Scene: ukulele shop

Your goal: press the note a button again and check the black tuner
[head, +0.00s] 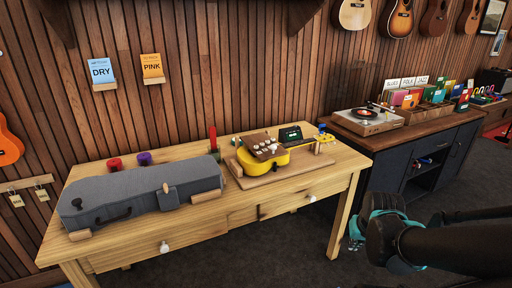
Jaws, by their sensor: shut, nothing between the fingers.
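A brown wooden box with several pale buttons (263,147) sits by the yellow ukulele (290,163) on the work table. The button labels are too small to read, so I cannot tell which is note A. A black tuner (290,134) with a dark screen stands behind the ukulele, near the neck; its reading is too small to make out. My gripper (355,236) is at the lower right, in front of the table's right end, well away from the buttons and tuner. It is shut and empty, partly hidden by my arm.
A grey instrument case (140,193) fills the table's left half. Red (115,164) and purple (145,158) round items stand behind it. A dark cabinet (425,160) with a record player (363,118) stands to the right. Open floor lies in front of the table.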

